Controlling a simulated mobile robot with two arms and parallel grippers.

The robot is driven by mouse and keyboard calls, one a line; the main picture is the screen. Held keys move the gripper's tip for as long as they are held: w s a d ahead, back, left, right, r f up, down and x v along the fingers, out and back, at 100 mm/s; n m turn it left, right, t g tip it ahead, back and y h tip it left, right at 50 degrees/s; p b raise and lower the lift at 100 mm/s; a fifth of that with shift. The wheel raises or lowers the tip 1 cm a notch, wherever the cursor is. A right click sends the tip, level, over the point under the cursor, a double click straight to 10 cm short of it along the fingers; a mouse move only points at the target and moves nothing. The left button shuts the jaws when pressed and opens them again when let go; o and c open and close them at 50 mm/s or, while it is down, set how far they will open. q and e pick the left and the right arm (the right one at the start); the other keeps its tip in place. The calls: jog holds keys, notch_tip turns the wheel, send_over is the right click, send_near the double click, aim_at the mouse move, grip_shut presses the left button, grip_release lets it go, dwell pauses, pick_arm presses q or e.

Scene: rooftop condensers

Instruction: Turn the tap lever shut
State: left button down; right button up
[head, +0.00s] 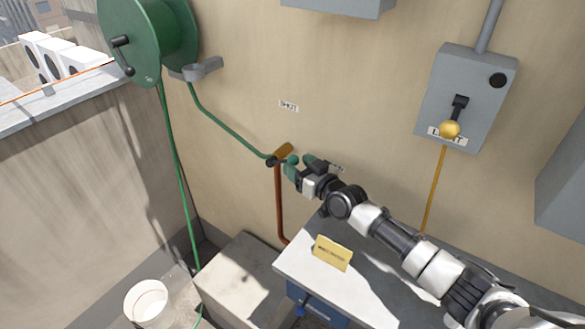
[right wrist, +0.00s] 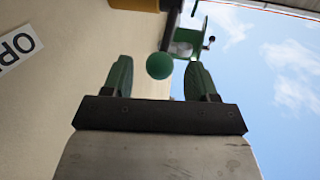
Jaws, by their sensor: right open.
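The brass tap (head: 284,151) is on the wall at the end of the green hose, above a copper pipe. Its lever ends in a green ball (head: 293,159), pointing right, away from the SHUT label (head: 288,105). My right gripper (head: 299,164) is open at the ball. In the right wrist view the green ball (right wrist: 159,66) shows between the two green fingertips, with a gap on each side; the dark lever bar (right wrist: 171,28) runs beyond it. I cannot tell how deep the ball sits between the fingers. My left gripper is out of view.
An OPEN label (right wrist: 17,47) is on the wall beside the gripper. A grey switch box (head: 465,98) hangs at right. A green hose reel (head: 150,38) hangs at upper left. Below are a worktop with a yellow sign (head: 332,253) and a white bucket (head: 147,302).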

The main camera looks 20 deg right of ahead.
aim_at(282, 161)
jog(key=shift+b+x, duration=0.45)
jog(key=shift+x, duration=0.7)
jog(key=shift+w, duration=0.3)
jog(key=shift+c, duration=0.4)
grip_shut()
